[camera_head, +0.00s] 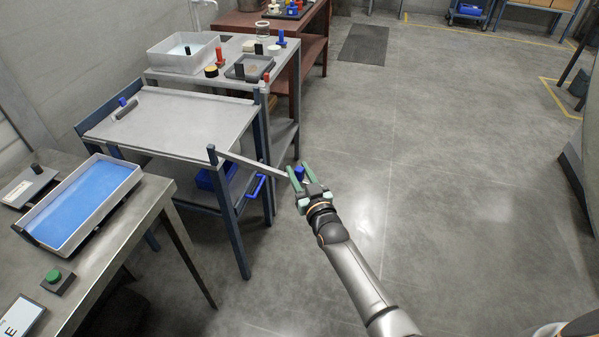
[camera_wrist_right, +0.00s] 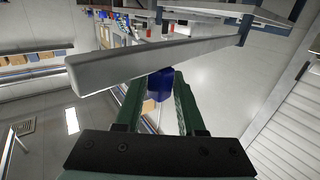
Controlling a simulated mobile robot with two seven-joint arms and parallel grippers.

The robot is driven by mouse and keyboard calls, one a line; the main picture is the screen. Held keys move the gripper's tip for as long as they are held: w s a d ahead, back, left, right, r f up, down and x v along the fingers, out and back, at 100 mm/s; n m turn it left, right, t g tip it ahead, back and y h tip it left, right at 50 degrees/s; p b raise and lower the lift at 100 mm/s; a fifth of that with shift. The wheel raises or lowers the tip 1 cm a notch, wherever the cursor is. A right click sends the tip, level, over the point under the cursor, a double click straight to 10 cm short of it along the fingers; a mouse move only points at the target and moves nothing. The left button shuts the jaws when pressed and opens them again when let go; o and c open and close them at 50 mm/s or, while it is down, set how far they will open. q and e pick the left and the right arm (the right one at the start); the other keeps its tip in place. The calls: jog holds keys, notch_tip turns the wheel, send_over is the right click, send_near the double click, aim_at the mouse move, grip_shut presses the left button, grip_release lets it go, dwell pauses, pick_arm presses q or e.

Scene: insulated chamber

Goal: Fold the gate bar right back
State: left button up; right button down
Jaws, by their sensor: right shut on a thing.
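The gate bar (camera_head: 252,165) is a grey flat bar on a post at the near corner of the blue-framed cart (camera_head: 235,225). It stands out to the right, over the open floor. My right gripper (camera_head: 298,176) is at the bar's free end, its green fingers shut on the blue knob (camera_wrist_right: 160,84). In the right wrist view the bar (camera_wrist_right: 150,62) crosses just beyond the fingertips (camera_wrist_right: 157,88), and the knob sits between them. The far part of the bar meets an upright post (camera_wrist_right: 245,28). My left gripper is out of view.
The cart's grey top (camera_head: 185,125) is mostly bare, with a small blue-knobbed part (camera_head: 123,105) at its far left corner. A steel table (camera_head: 120,230) with a blue-filled tray (camera_head: 80,205) stands at the near left. The floor (camera_head: 450,160) to the right is clear.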

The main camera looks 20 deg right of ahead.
jog(key=shift+d+f, duration=0.1)
jog(key=shift+d, duration=0.1)
jog(key=c, duration=0.7)
grip_release()
jog(key=shift+a, duration=0.1)
jog(key=s, duration=1.2)
jog(key=shift+s+p, duration=0.35)
